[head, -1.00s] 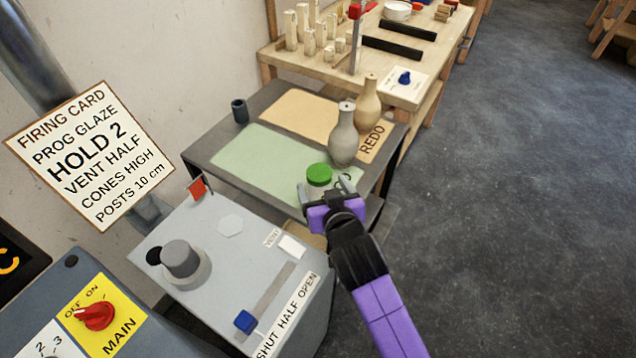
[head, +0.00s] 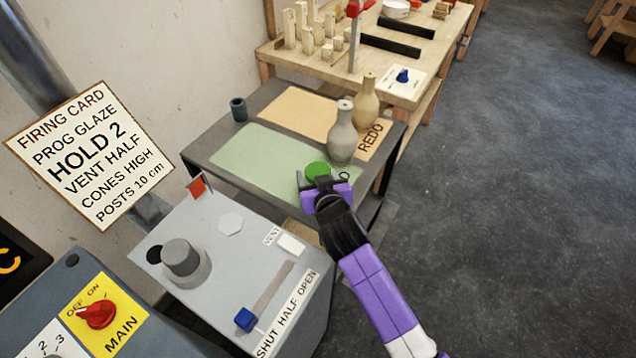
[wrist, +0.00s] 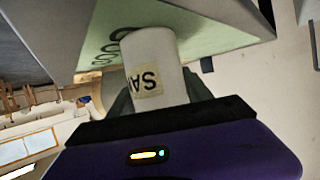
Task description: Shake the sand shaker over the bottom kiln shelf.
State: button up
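The sand shaker has a green lid (head: 317,171) and a white body (wrist: 155,65). It is at the front corner of the green mat (head: 262,160) on the grey table. In the wrist view its label, partly seen as "SA", is upside down, and its base is at or close to the mat. My gripper (head: 318,186) is at the shaker, with one finger on each side of the body. I cannot tell whether the fingers press on it. The bottom kiln shelf cannot be made out in these views.
Two bottle vases, one grey (head: 342,135) and one tan (head: 367,98), stand close behind the shaker. A small dark cup (head: 238,109) stands at the table's back left. A grey control box (head: 215,270) with a blue slider is in front. Open floor lies right.

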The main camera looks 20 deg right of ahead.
jog(key=c, duration=1.1)
jog(key=shift+o, duration=0.2)
